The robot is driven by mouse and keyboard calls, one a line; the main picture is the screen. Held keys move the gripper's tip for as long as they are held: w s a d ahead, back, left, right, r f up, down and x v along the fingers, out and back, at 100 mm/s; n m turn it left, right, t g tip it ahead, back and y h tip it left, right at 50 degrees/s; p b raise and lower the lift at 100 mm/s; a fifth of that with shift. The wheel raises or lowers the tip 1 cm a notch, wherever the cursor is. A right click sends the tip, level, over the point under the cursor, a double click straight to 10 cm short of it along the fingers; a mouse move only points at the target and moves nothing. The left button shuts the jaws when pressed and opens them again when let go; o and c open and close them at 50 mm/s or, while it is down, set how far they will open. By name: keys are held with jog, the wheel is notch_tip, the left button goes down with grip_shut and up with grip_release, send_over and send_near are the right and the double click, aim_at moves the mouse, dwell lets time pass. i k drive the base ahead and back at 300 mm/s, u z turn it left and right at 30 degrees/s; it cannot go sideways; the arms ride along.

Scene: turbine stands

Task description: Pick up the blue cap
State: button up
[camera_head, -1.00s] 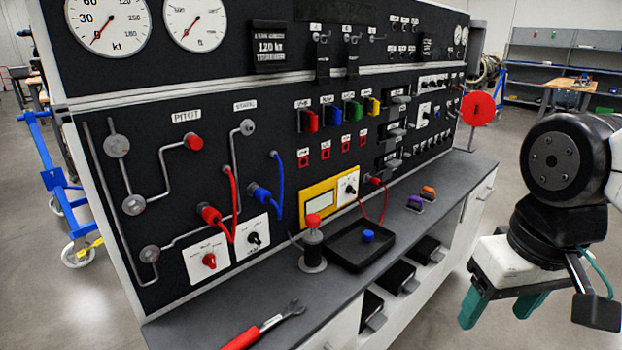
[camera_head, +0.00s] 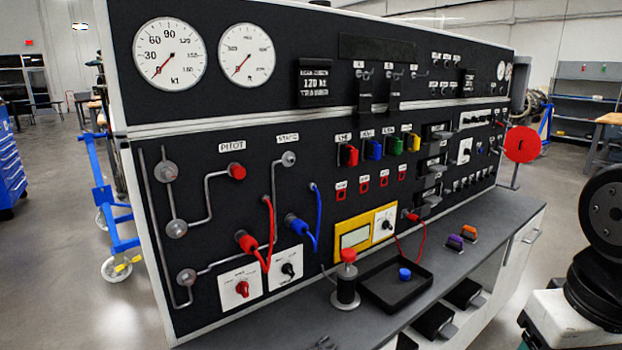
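The blue cap (camera_head: 405,274) is a small round piece in the black tray (camera_head: 377,294) on the grey bench top. It stands apart from the tray walls, in the tray's right part. My gripper is well to the right of the blue cap, and nothing touches the cap.
A red-topped post (camera_head: 346,283) stands just left of the tray. Orange (camera_head: 468,232) and purple (camera_head: 455,243) pieces sit to its right. A red lead (camera_head: 422,243) hangs near the tray's back. The black instrument panel (camera_head: 225,130) rises behind the bench.

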aim_at(404, 274)
jog(key=u, duration=0.3)
jog(key=k, duration=0.35)
jog(key=z, duration=1.45)
jog(key=i, duration=1.3)
jog(key=u, duration=0.8)
jog(key=i, duration=0.55)
jog(key=u, duration=0.45)
